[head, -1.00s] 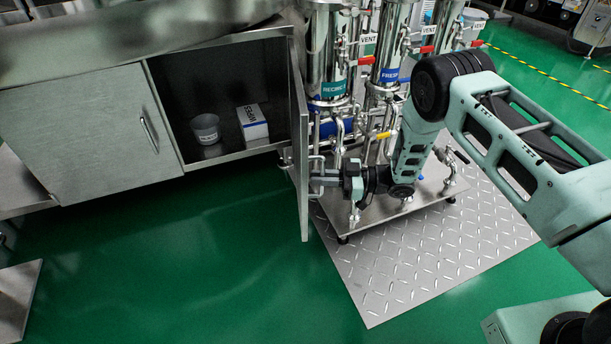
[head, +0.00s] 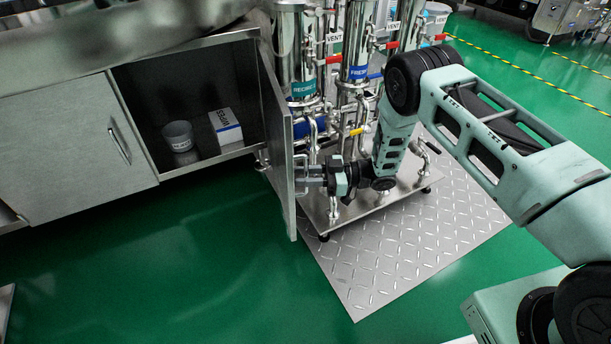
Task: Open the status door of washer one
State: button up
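A steel cabinet door (head: 283,165) stands swung out from the right side of an open compartment (head: 190,85), its inner face partly showing. I take it for the status door, but no label on it is readable. My gripper (head: 309,176) is at the door's outer side, near its free edge, where the handle would be. The fingers and handle are too small and overlapped to separate, so I cannot tell whether they are closed on it. A second door (head: 65,145) with a bar handle, left of the compartment, is shut.
A grey cup (head: 178,136) and a white-and-blue box (head: 225,126) sit inside the compartment. Steel columns (head: 355,45) with pipes and valves stand behind my gripper on a low platform (head: 350,212). A tread plate (head: 400,250) lies beneath. Green floor in front is clear.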

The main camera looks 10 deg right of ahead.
jog(key=s+d+p, duration=0.2)
jog(key=d+p, duration=0.2)
jog(key=d, duration=1.3)
jog(key=shift+s+d+p, duration=0.15)
jog(key=shift+s+p, duration=0.2)
jog(key=shift+p, duration=0.05)
